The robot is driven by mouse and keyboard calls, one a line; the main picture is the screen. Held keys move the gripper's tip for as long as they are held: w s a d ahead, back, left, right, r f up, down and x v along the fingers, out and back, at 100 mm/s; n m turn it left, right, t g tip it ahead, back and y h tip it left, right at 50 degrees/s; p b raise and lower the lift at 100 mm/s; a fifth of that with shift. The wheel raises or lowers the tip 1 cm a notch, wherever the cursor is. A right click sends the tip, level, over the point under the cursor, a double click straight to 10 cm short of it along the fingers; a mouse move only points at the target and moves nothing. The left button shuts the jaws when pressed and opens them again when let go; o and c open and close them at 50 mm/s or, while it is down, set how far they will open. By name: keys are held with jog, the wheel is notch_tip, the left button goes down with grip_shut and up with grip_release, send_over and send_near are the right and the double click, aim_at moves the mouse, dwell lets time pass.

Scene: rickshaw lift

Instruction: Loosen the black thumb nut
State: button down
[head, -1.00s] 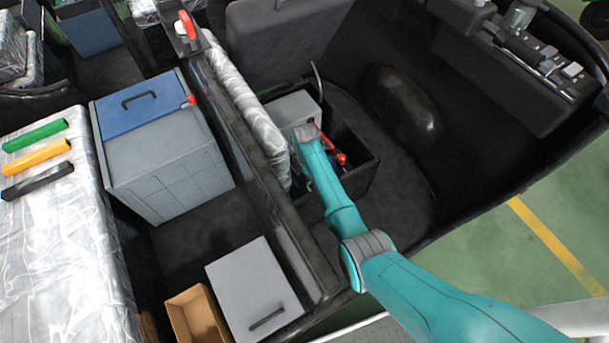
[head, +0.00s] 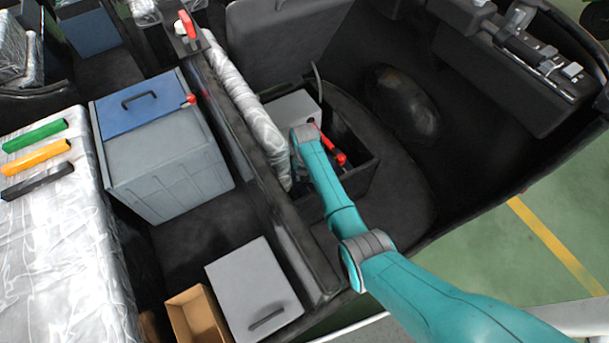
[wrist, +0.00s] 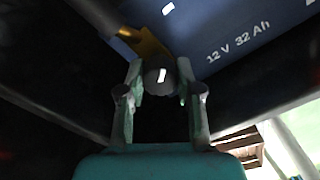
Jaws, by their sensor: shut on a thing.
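In the wrist view the dark round thumb nut (wrist: 154,86) sits between the two fingers of my gripper (wrist: 160,73), which is shut on it. A brass-coloured tab (wrist: 148,45) shows just behind the nut. Beyond it is a dark blue battery face (wrist: 230,25) marked "12 V 32 Ah". In the head view my teal arm reaches down into an open black box. My own wrist hides the fingers and the nut there.
The black box (head: 366,172) has a grey block (head: 293,105) and a red handle (head: 335,152) in it. A silver-wrapped seat (head: 240,95) stands close on its left. A grey bin (head: 165,155), a grey lidded box (head: 250,285) and an open cardboard box (head: 193,318) are further left.

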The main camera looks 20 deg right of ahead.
dwell(0.3)
jog(key=c, duration=0.8)
grip_release()
jog(key=shift+o, duration=0.2)
notch_tip(320, 180, up, 12)
jog(key=shift+s, duration=0.1)
